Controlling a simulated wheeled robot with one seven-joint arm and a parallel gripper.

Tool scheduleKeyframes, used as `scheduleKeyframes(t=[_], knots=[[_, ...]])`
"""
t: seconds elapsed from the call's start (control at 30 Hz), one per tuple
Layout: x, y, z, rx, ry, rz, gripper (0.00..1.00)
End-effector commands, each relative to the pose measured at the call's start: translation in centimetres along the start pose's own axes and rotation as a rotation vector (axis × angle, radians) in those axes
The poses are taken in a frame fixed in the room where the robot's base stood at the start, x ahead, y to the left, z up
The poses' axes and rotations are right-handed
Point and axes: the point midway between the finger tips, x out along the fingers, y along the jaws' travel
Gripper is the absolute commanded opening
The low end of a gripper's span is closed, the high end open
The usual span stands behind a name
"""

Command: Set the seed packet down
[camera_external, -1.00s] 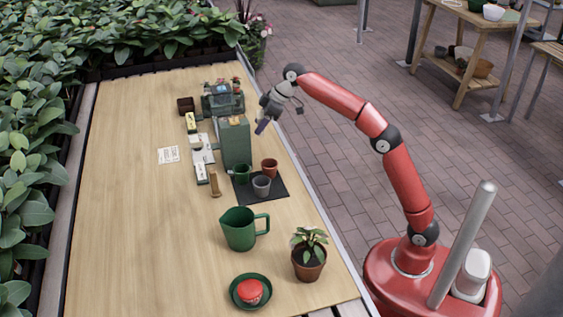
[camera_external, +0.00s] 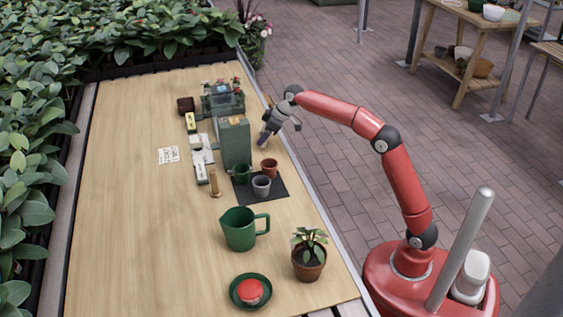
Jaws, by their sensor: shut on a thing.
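My gripper (camera_external: 265,138) points down at the right side of the table, just right of the tall green box (camera_external: 235,145) and behind the small pots. It is shut on the seed packet (camera_external: 262,143), which shows only as a small dark sliver at the fingertips. Most of the packet is hidden or too small to make out. I cannot tell whether it touches the tabletop (camera_external: 130,220).
A dark mat (camera_external: 276,190) with small pots, including a terracotta pot (camera_external: 269,168), lies in front of my gripper. A green jug (camera_external: 239,229), a potted plant (camera_external: 308,254) and a red item on a green saucer (camera_external: 250,306) stand nearer. The table's left side is mostly clear.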

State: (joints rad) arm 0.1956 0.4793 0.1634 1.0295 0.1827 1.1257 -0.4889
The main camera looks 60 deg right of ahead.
Motion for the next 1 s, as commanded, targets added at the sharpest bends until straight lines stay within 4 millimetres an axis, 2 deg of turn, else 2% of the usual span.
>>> scheduleKeyframes(t=[0.37, 0.4, 0.53, 0.83, 1.0], knots=[[0.4, 0.0, 0.2, 0.000, 0.001, 0.000, 0.31], [0.2, 0.0, 0.1, -0.001, 0.001, 0.000, 0.57], [0.2, 0.0, 0.1, 0.000, 0.001, 0.000, 0.74], [0.1, 0.0, 0.0, -0.001, 0.001, 0.000, 0.74], [-1.8, 0.0, -0.1, -0.001, 0.003, 0.001, 0.74]])
